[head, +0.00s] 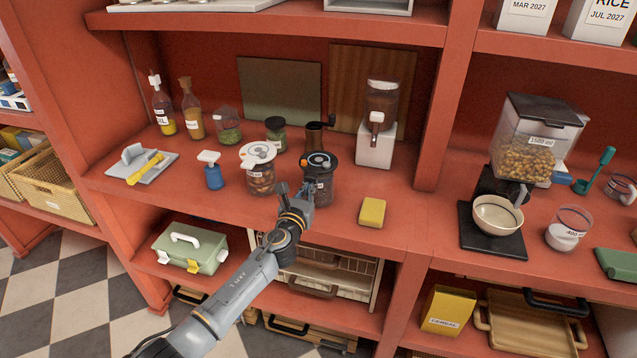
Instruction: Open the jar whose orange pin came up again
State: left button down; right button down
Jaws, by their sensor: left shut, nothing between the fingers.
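Two jars stand side by side on the middle shelf. I cannot tell from this view whether either orange pin is raised. My left gripper (296,190) is shut and empty, in front of the gap between the jars and close to the black-lidded one. I cannot tell whether it touches that jar. My right gripper is not in view.
A yellow sponge (372,212) lies right of the jars. A blue bottle with a white top (212,172) stands left. Behind are a dark-lidded jar (276,132) and a dispenser (378,130).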

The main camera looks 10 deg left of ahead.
aim_at(315, 168)
pick_arm(q)
jog(key=shift+r, duration=0.15)
jog(key=shift+r+p, duration=0.55)
jog(key=shift+p, duration=0.15)
jog(key=shift+w+r+p, duration=0.2)
jog(key=shift+r+p, duration=0.5)
jog(key=shift+r, duration=0.05)
jog(key=shift+w+r+p, duration=0.25)
jog(key=shift+r+p, duration=0.4)
jog(key=shift+r, duration=0.15)
jog(key=shift+w+r+p, duration=0.2)
jog(key=shift+r+p, duration=0.5)
jog(key=shift+r, duration=0.05)
jog(key=shift+w+d+r+p, duration=0.1)
jog(key=shift+w+r+p, duration=0.4)
jog(key=shift+w+r, duration=0.35)
jog(key=shift+w+r+p, duration=0.5)
jog(key=shift+w+r, duration=0.05)
jog(key=shift+r, duration=0.45)
jog(key=shift+w, duration=0.1)
jog(key=shift+w+r, duration=0.1)
